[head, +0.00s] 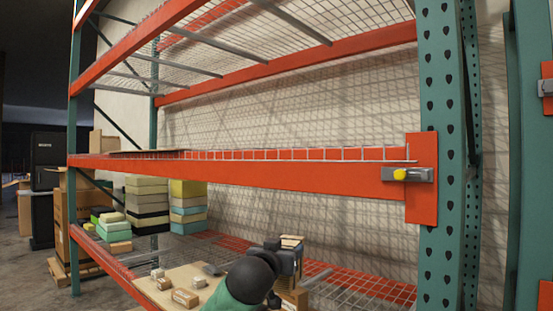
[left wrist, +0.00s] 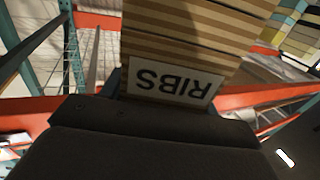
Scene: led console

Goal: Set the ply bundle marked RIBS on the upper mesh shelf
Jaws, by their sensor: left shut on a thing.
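The RIBS ply bundle (left wrist: 195,45) fills the upper middle of the left wrist view, striped in light and dark layers. Its white RIBS label (left wrist: 172,84) reads upside down there. My left gripper (left wrist: 165,108) is shut on the bundle. In the head view my left gripper (head: 287,246) is at the bottom centre, below the orange middle beam, and the bundle shows only in small part. A mesh shelf (head: 300,154) lies behind that beam, seen almost edge-on. Another mesh level (head: 255,30) is above it. My right gripper is not in view.
The low level holds a pale board (head: 205,285) with several small blocks. The orange middle beam (head: 270,181) crosses above my gripper. A teal upright (head: 440,150) stands at the right. A flat brown piece (head: 140,153) lies at the middle level's left end; the rest looks clear.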

